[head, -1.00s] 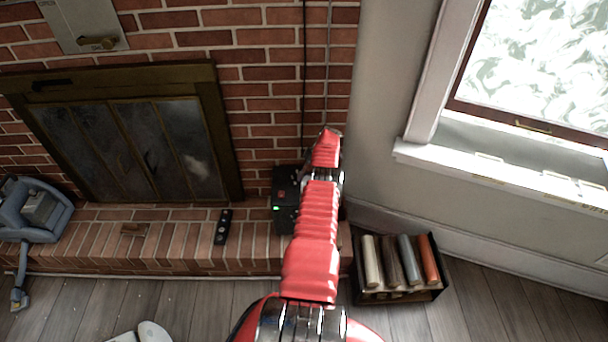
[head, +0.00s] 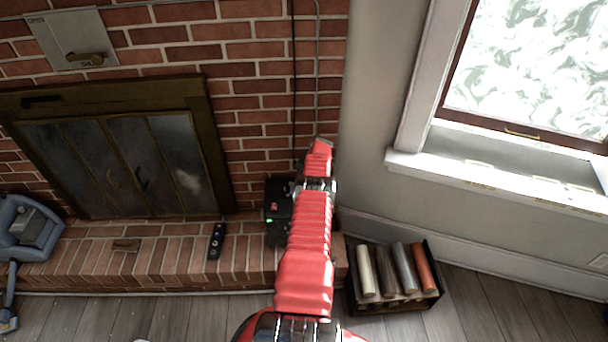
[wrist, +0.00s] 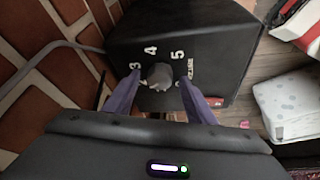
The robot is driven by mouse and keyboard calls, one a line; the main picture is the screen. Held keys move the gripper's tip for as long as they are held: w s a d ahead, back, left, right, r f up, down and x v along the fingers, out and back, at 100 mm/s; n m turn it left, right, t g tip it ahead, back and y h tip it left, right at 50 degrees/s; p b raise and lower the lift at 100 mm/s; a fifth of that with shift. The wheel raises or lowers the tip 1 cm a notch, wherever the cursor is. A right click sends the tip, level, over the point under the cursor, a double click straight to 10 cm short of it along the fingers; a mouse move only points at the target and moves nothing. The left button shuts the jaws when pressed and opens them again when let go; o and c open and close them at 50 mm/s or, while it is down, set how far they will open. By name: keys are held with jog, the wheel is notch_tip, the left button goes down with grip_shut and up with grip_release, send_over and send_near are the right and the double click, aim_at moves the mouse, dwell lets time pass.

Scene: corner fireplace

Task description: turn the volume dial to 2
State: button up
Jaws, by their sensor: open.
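Other marks near the dial are partly hidden by the fingers. In the head view the black box (head: 277,196) stands on the brick hearth, partly behind my red arm, with a green light showing. My gripper (wrist: 158,88) is open in the wrist view, with one purple finger on each side of the dial. I cannot tell whether they touch it. The dial is hidden in the head view.
A dark remote (head: 216,241) lies on the brick hearth (head: 170,258) left of the box. A black rack of coloured rolls (head: 395,300) stands on the floor at the right. A grey cable (wrist: 50,55) runs along the brick wall beside the box.

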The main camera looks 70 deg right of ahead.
jog(key=v, duration=1.3)
jog(key=shift+s+r, duration=0.2)
dwell(0.7)
